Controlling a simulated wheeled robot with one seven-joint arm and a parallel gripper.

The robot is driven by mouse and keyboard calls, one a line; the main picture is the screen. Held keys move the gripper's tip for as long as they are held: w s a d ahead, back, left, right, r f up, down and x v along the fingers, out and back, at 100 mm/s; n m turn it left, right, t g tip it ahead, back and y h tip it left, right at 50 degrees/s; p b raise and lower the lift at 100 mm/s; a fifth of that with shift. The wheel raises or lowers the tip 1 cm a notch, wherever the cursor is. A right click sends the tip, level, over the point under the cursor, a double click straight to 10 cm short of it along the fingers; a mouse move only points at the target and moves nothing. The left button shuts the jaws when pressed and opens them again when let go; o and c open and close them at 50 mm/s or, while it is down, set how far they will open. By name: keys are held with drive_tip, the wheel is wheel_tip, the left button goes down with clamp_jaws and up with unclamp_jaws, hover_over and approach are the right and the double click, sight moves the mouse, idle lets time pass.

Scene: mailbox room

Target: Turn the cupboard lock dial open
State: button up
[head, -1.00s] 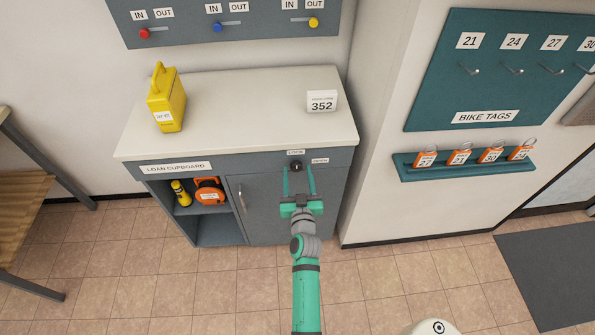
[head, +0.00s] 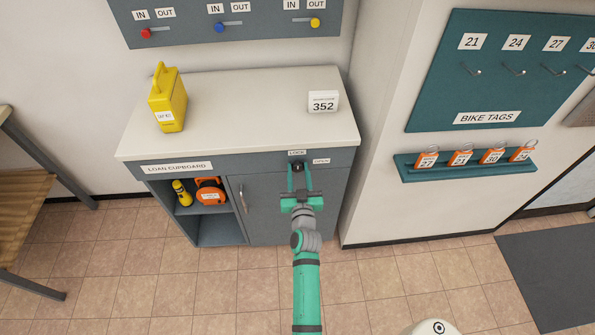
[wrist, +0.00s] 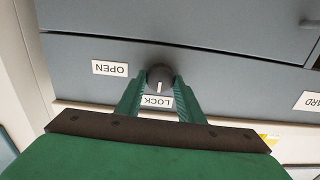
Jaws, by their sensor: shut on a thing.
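The lock dial (head: 297,167) is a small dark round knob on the top band of the grey loan cupboard (head: 285,205). It also shows in the wrist view (wrist: 160,77), where a white mark on its face lines up with the LOCK label (wrist: 157,102). The OPEN label (wrist: 110,68) is off to one side, to the right of the dial in the head view. My gripper (head: 299,175) is shut on the dial, one finger on each side. The fingers hide part of the dial's sides.
The cupboard door with its handle (head: 243,198) is closed below the dial. An open shelf at left holds a yellow torch (head: 182,192) and an orange reel (head: 210,191). A yellow case (head: 167,100) and a 352 card (head: 323,102) stand on the countertop (head: 240,110).

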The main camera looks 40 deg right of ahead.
drive_tip(key=m, duration=0.4)
drive_tip(key=shift+m, duration=0.4)
drive_tip(key=m, duration=0.4)
drive_tip(key=shift+s+f+m, duration=0.1)
drive_tip(key=shift+m, duration=0.2)
drive_tip(key=m, duration=0.4)
drive_tip(key=shift+d+f, duration=0.1)
drive_tip(key=shift+f+m, duration=0.1)
drive_tip(key=shift+m, duration=2)
drive_tip(key=o, duration=1)
drive_tip(key=shift+o, duration=0.2)
